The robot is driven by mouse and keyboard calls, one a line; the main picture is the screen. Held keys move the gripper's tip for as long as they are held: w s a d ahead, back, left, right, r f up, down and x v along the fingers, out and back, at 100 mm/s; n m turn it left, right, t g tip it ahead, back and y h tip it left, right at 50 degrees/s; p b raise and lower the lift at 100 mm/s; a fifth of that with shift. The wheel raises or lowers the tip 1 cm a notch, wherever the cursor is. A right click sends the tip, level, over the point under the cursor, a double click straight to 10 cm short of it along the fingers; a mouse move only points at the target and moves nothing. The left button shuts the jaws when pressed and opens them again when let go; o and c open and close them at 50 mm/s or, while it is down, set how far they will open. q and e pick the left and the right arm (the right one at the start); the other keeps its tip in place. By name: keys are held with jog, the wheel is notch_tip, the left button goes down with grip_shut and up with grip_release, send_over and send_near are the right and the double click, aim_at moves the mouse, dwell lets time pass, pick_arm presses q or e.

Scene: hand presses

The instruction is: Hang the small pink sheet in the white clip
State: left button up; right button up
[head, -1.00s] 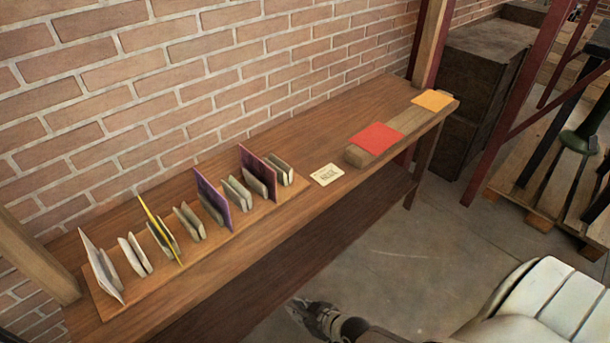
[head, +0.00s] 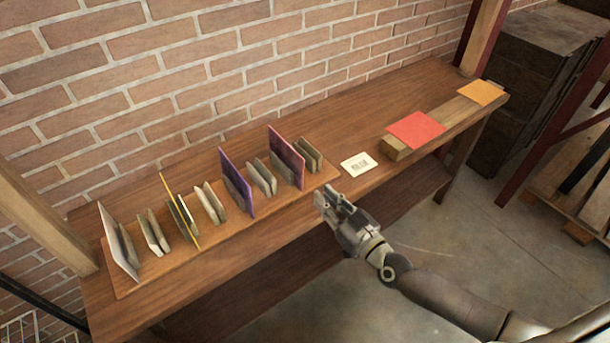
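A flat coral-pink sheet (head: 416,130) lies on a wooden block (head: 452,121) at the right of the bench; it is the only loose sheet of a pinkish red. A row of clips stands on a wooden board on the bench. My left gripper is not in view.
An orange sheet (head: 482,92) lies on the block's far end. A small printed card (head: 358,164) lies between block and board (head: 140,284). White (head: 116,244), yellow (head: 178,210), purple (head: 235,181) and dark magenta (head: 286,158) sheets stand among the clips. A brick wall is behind.

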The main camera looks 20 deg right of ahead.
jog(key=b+x, duration=0.1)
jog(key=x, duration=0.8)
jog(key=shift+w+a+f, duration=0.1)
jog(key=shift+w, duration=0.1)
jog(key=shift+c, duration=0.2)
grip_shut()
notch_tip(320, 180, up, 8)
jog(key=p, duration=0.7)
jog(key=shift+p, duration=0.3)
jog(key=shift+f, duration=0.2)
jog(key=p+v, duration=0.2)
jog(key=v, duration=0.5)
